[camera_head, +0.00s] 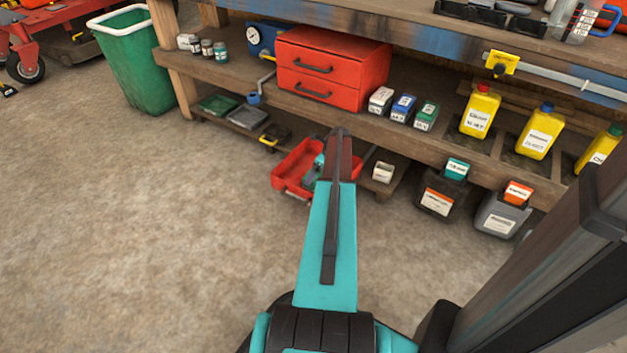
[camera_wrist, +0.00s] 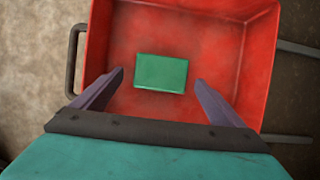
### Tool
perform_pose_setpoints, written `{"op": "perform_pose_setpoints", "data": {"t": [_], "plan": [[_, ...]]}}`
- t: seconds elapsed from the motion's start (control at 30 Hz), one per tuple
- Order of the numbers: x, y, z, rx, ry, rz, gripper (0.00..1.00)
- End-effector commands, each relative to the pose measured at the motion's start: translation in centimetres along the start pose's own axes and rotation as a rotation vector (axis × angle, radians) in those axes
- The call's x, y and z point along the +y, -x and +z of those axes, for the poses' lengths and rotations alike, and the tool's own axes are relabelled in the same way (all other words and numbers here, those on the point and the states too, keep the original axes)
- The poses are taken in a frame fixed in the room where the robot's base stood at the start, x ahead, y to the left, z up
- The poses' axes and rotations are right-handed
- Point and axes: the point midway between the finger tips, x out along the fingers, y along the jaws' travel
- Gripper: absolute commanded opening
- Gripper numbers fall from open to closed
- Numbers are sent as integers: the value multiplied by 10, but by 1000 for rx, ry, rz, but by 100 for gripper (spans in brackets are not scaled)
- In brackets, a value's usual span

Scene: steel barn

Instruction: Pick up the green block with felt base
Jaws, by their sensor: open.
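In the wrist view a green block (camera_wrist: 161,73) lies flat in a red tray (camera_wrist: 190,25). Only its top face shows; a felt base cannot be seen. My gripper (camera_wrist: 160,78) is open, with one finger on each side of the block and a gap to it on both sides. The fingers reach over the tray. How high they are above the block I cannot tell. In the head view the red tray (camera_head: 290,178) sits low by the bench's bottom shelf, and my arm hides part of it.
A wooden bench shelf (camera_head: 440,130) overhangs behind the tray. A red drawer box (camera_head: 333,68) and yellow bottles (camera_head: 480,110) stand on it. Dark containers (camera_head: 443,190) stand below to the right. A green bin (camera_head: 140,60) is at the left. The concrete floor (camera_head: 120,230) on the left is clear.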

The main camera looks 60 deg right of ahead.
Motion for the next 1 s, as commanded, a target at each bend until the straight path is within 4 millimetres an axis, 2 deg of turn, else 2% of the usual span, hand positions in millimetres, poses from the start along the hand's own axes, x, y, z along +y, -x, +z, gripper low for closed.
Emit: {"op": "perform_pose_setpoints", "data": {"t": [0.5,1.0], "plan": [[-2,-48,2,0,0,0,92],[-2,-50,2,0,0,0,92]]}}
